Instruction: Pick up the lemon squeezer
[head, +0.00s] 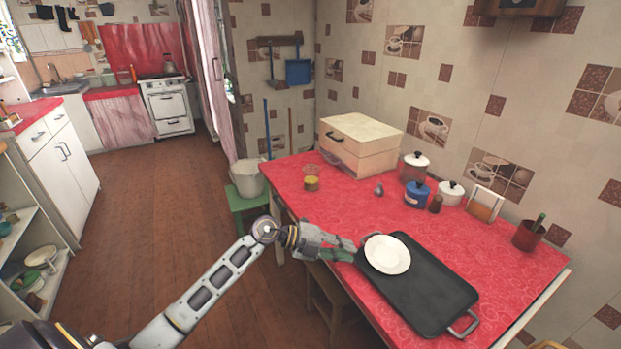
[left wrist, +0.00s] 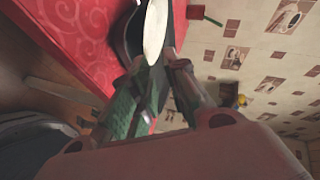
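A small grey object (head: 379,189) stands on the red table near the back. It may be the lemon squeezer, but it is too small to be sure. My left gripper (head: 356,250) is at the table's left edge, beside the white plate (head: 387,254) and well short of the grey object. In the left wrist view the fingers (left wrist: 158,62) point towards the white plate (left wrist: 155,30). The right gripper is out of view.
The plate lies on a black tray (head: 433,311) on the red table (head: 290,178). A yellow-filled jar (head: 311,184), a wooden box (head: 358,142), a blue pot (head: 417,195), a white pot (head: 451,193) and a red cup (head: 528,236) stand around. The table's middle is clear.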

